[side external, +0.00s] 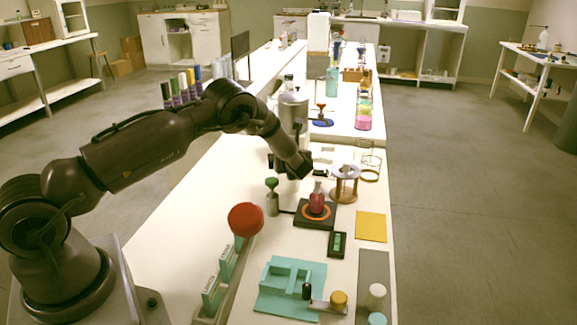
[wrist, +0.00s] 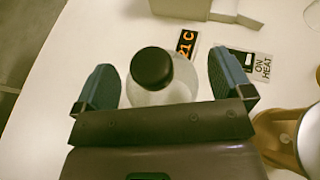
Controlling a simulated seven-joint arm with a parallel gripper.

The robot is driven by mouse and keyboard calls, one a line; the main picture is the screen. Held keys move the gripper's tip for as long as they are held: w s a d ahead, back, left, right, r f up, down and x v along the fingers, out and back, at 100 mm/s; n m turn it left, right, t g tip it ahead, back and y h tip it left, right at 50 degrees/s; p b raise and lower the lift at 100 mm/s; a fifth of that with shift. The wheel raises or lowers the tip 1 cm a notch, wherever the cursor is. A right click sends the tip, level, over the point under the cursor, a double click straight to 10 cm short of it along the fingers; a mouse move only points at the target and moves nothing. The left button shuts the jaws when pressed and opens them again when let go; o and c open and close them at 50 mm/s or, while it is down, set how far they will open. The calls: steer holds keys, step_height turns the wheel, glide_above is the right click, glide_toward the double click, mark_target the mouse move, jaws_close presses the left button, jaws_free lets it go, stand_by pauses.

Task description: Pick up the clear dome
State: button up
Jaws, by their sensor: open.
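In the wrist view, a round, cloudy see-through body with a black knob, which looks like the clear dome (wrist: 172,90), stands between the two fingers of my gripper (wrist: 163,72). The fingers are apart, one on each side of it, with a visible gap at the right finger; at the left I cannot tell if there is contact. In the side view my gripper (side external: 289,168) points down over the white bench, and the dome is not clearly made out there.
A burner plate (side external: 315,214) with a red flask (side external: 317,197) stands in front of my gripper. In the wrist view, a "21 C" label (wrist: 187,44) lies beyond the dome.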

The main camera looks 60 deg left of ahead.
steer(key=c, duration=1)
steer(key=shift+c, duration=0.2)
